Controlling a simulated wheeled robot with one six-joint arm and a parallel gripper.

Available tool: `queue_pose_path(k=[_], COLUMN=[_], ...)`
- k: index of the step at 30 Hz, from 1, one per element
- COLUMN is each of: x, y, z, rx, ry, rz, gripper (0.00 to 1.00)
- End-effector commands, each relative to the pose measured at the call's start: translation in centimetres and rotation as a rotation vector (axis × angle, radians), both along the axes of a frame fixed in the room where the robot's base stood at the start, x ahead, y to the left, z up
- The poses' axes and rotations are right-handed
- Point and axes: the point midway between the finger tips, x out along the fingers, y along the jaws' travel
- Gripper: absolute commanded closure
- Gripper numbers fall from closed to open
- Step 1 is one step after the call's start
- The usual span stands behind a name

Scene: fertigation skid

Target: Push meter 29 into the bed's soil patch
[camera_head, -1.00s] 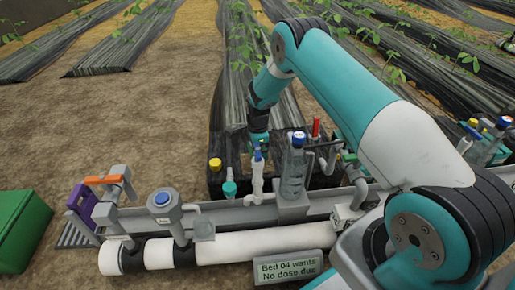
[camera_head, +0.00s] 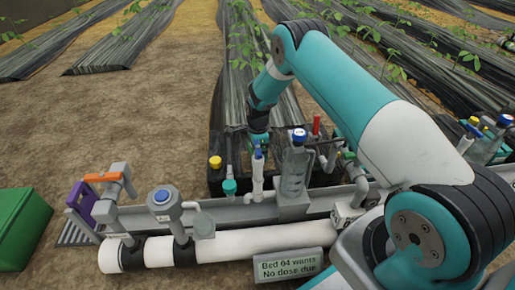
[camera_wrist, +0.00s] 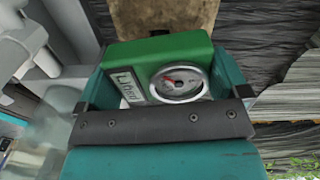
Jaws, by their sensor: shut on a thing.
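The meter (camera_wrist: 150,60) is a green block with a round white dial and a red needle, seen in the wrist view. A pale label sits left of the dial; I cannot read the number 29 on it. My gripper (camera_wrist: 165,85) is shut on the meter, with a teal finger on either side. A patch of brown soil (camera_wrist: 165,16) shows beyond the meter between dark sheets; whether the meter touches it is hidden. In the head view, my wrist is over the near end of the black-covered bed (camera_head: 228,105), and the meter cannot be made out.
A grey rail (camera_head: 235,214) with a blue-capped bottle (camera_head: 297,165), a blue-and-white injector (camera_head: 257,175) and valves stands in front of the bed. A white pipe (camera_head: 245,245) and a sign (camera_head: 288,266) are nearer. A green box (camera_head: 22,228) is at left. Bare ground lies left.

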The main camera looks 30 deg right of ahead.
Motion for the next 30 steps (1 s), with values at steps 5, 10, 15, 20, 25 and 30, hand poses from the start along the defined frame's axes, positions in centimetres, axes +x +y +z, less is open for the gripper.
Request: queue_pose_path(k=[5,10,15,20,25,30], x=[0.0,0.0,0.0,0.0,0.0,0.0], y=[0.0,0.0,0.0,0.0,0.0,0.0], z=[-0.6,-1.1,-1.6,-2.1,-2.6,-2.5], rx=[0.000,0.000,0.000,0.000,0.000,0.000], ry=[-0.001,-0.001,-0.001,-0.001,-0.001,-0.001], rz=[0.000,0.000,0.000,0.000,0.000,0.000], gripper=[0.33,0.33,0.33,0.33,0.33,0.00])
